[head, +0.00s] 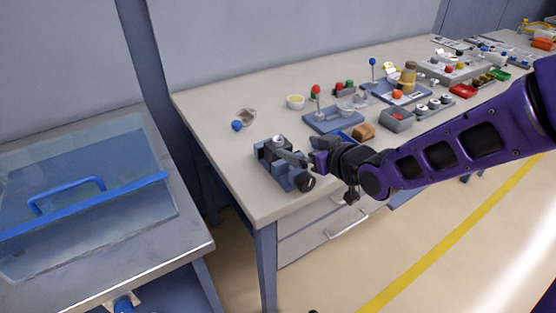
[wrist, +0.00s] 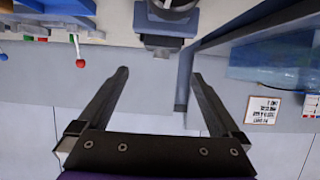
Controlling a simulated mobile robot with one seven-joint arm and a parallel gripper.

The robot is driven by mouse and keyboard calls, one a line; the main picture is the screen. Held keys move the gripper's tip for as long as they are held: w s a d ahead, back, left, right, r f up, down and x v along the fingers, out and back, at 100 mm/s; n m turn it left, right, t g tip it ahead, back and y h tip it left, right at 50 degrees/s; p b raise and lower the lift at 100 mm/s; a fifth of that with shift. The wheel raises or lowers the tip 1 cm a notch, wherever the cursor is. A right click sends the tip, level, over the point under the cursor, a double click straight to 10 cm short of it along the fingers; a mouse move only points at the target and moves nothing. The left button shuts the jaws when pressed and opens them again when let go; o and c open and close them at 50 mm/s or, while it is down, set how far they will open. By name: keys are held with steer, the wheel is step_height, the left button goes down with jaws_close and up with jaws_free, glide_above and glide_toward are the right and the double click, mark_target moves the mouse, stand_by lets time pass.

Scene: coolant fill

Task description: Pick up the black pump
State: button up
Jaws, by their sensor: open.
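My gripper (head: 298,160) is open and empty at the near left corner of the table; its two dark fingers also show spread apart in the wrist view (wrist: 160,74). A blue-grey and black unit (head: 268,152) with a dark round knob sits at that corner, and my fingers partly cover it in the head view. It may be the black pump, but I cannot tell for sure. In the wrist view its blue-grey part (wrist: 160,40) shows at the top middle, beyond the fingertips and cut off by the frame edge.
The pale table (head: 215,110) has a blue ball-ended item (head: 237,126) at its left and a blue tray (head: 325,123) with a red-topped lever further back. Several bins and parts stand to the right. A clear-walled tank (head: 90,205) with a blue handle stands at the left.

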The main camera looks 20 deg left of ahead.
mark_target(276, 138)
steer(key=b+x, duration=0.1)
steer(key=x, duration=0.4)
steer(key=shift+w+a+f, duration=0.1)
steer(key=b+x, duration=0.2)
steer(key=x, duration=0.3)
steer(key=shift+a, duration=0.1)
steer(key=c, duration=1.4)
steer(key=shift+c, duration=0.4)
